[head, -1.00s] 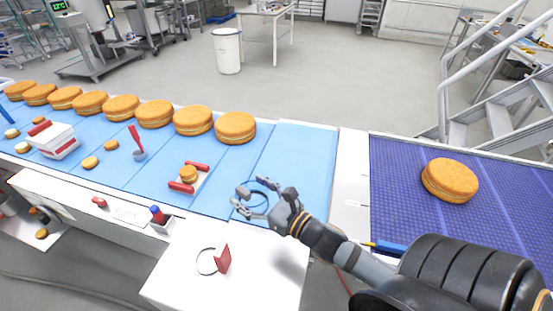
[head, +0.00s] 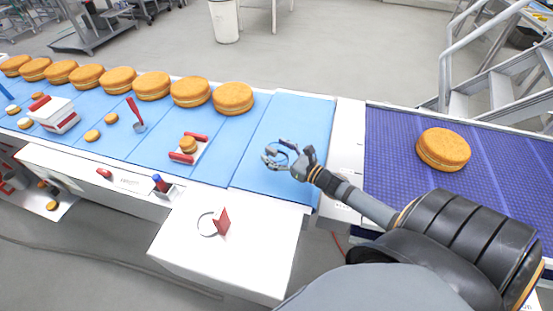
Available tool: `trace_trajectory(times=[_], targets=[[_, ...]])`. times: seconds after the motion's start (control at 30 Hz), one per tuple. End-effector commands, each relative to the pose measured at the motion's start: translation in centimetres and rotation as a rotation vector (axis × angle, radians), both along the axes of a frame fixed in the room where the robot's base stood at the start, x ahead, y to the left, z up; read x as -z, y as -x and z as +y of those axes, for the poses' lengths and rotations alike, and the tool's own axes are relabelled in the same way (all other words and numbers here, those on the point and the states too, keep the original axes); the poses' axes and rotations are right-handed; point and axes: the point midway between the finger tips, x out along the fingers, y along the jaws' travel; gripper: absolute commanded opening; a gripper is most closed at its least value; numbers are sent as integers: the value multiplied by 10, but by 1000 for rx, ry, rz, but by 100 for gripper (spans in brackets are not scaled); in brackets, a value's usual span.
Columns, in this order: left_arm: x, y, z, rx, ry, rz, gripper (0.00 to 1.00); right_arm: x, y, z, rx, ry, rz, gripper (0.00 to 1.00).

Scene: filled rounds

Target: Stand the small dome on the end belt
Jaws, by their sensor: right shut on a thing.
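My right gripper (head: 275,156) is over the light blue belt section at the end of the line (head: 298,115). It is shut on a see-through thing with a thin dark curved rim, which appears to be the small dome (head: 284,144). Its clear body hardly shows against the blue, and my fingers cover part of it. I cannot tell whether its rim touches the belt. A purple belt (head: 400,135) lies to the right, past a white gap plate, with one filled round (head: 443,149) on it. My left gripper is not in view.
A row of filled rounds (head: 233,97) runs along the far edge of the blue belt. A white holder with red bars (head: 188,150) carries a small round. A white stand (head: 250,255) in front bears a thin ring and a red piece (head: 222,220). Blue around my gripper is clear.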

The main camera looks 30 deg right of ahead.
Motion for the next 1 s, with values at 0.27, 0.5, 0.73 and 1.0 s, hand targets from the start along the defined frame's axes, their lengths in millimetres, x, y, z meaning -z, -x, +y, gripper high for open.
trace_trajectory(times=[0.27,0.5,0.73,1.0], targets=[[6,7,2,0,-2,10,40,35,-2,-3,1,-1,1,50],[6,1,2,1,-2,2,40,36,-2,-3,1,1,2,50],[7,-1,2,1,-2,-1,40,38,-2,-3,1,1,2,96],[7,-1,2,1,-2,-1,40,38,-1,-3,1,1,2,99]])
